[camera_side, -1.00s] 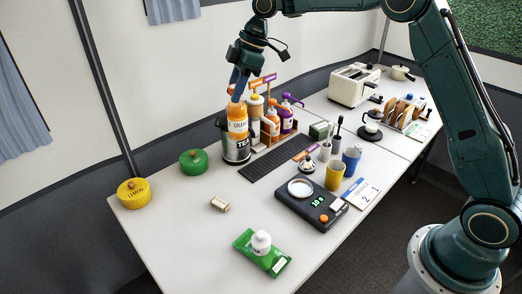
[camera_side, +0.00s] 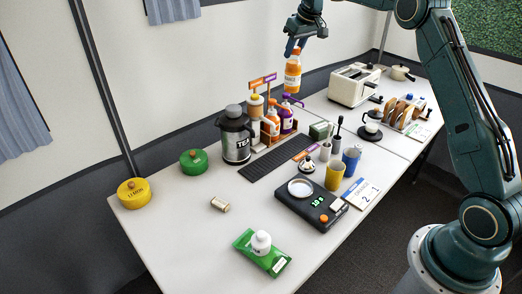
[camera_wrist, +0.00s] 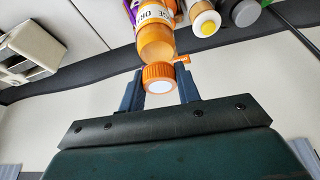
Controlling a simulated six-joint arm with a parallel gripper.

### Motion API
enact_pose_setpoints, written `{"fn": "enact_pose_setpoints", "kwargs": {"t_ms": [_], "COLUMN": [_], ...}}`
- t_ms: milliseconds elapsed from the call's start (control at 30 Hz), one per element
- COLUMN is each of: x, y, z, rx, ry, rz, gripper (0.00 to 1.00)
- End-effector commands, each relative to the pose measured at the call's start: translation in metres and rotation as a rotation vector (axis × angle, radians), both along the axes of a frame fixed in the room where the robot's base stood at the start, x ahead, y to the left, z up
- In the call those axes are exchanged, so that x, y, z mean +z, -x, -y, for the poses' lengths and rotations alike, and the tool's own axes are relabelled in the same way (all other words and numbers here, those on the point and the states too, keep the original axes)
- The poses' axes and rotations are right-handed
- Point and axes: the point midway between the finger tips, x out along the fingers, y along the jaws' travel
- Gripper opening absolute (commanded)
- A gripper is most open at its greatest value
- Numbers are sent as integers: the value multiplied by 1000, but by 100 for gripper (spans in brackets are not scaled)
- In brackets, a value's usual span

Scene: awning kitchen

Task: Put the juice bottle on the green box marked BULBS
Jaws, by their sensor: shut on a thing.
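The juice bottle (camera_side: 292,77) is orange with a pale label and hangs upright in my gripper (camera_side: 293,52), high above the table near the back. My gripper is shut around its cap end. In the wrist view, the orange bottle (camera_wrist: 157,44) sits between the two dark fingers of my gripper (camera_wrist: 160,84), its cap towards the camera. A small dark green box (camera_side: 320,131) stands on the table behind the cups, lower and to the right of the bottle. I cannot read any marking on it.
A steel jug (camera_side: 236,143) stands beside a rack (camera_side: 283,128) of pump bottles, below and left of the held bottle. A toaster (camera_side: 354,86) is at the back right. Cups (camera_side: 334,176) and a black scale (camera_side: 311,204) stand in front.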

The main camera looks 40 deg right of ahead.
Motion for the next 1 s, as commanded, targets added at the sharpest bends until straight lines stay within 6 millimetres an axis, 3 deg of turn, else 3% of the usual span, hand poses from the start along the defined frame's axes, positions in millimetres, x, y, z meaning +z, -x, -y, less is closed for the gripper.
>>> {"fn": "enact_pose_setpoints", "kwargs": {"t_ms": [33,200,500,700,1000], "x": [4,11,21,23,23], "y": [3,16,41,49,51], "z": [19,70,128,142,145], "rx": [-80,-322,-624,-703,-722], "ry": [1,1,-1,0,1], "rz": [4,3,3,2,1], "gripper": [0,0,0,0,0]}}
